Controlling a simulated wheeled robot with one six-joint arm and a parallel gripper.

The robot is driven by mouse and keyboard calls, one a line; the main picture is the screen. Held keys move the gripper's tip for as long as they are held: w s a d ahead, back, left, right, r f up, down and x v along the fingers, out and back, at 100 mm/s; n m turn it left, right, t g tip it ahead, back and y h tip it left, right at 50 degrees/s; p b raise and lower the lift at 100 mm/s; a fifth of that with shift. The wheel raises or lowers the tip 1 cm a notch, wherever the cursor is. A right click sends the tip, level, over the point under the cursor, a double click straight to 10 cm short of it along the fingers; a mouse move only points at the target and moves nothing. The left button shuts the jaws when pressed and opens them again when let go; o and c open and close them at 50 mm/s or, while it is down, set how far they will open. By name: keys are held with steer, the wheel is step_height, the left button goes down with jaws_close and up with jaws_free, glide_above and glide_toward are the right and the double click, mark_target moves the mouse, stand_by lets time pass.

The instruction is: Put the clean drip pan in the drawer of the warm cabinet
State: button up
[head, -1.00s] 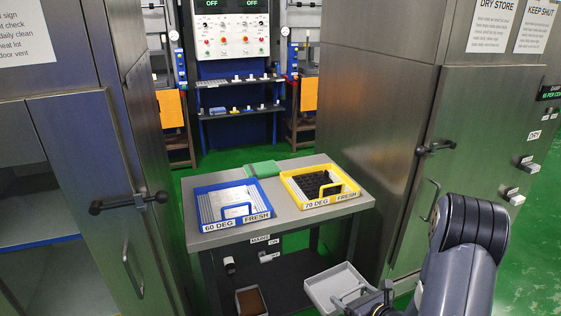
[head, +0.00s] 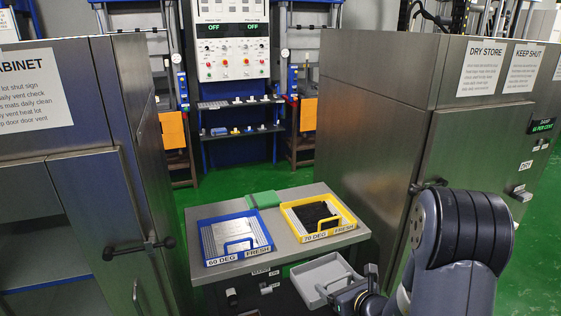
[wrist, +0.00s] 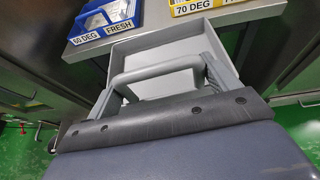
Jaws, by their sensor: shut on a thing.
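The grey drip pan (head: 316,273) is a shallow tray with a loop handle, held in front of the bench's right front edge. It also shows in the wrist view (wrist: 185,38), where it looks empty. My gripper (head: 366,288) is shut on the pan's handle; its dark fingers (wrist: 160,116) cross the handle in the wrist view. The warm cabinet (head: 85,95) stands at the left, its sign partly cut off by the frame. A front with a black lever handle stands at its right side, beside a dark recess with a blue edge. I cannot make out which part is its drawer.
A steel bench (head: 285,225) holds a blue tray (head: 205,262) marked 60 DEG FRESH, a yellow tray (head: 322,236) marked 70 DEG FRESH and a green item (head: 264,199). The dry store (head: 390,110) stands at the right. Green floor lies between.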

steer(key=shift+m+t+h, duration=0.4)
steer(key=shift+m+h, duration=0.3)
steer(key=shift+m, duration=0.1)
steer(key=r, duration=0.4)
steer(key=w+r, duration=0.1)
steer(key=r, duration=0.2)
steer(key=shift+s+f, duration=0.1)
steer(key=shift+f, duration=0.05)
